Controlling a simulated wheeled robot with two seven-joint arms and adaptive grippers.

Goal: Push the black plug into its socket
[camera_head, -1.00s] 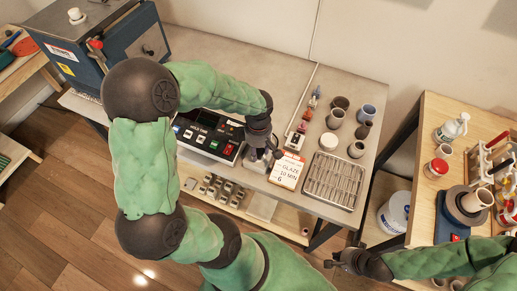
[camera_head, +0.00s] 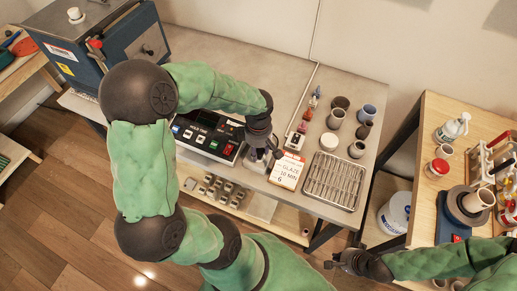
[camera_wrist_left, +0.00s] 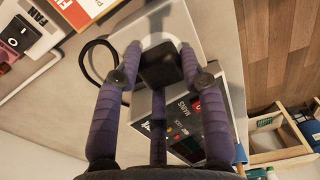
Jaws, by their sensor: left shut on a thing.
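The black plug (camera_wrist_left: 160,66) is a dark block between the fingers of my left gripper (camera_wrist_left: 158,62) in the wrist view. The gripper is shut on it. The plug is over a pale grey box (camera_wrist_left: 196,50), with a white round part (camera_wrist_left: 157,41) showing just behind it. The socket opening is hidden, so I cannot tell whether the plug is in it. In the head view my left gripper (camera_head: 264,153) is beside the control panel, and the plug is too small to make out. My right gripper (camera_head: 341,262) is low at the right, away from the bench; its fingers are unclear.
The control panel (camera_head: 208,136) with a red switch stands left of my left gripper. A black cable (camera_wrist_left: 88,62) loops beside the plug in the wrist view.

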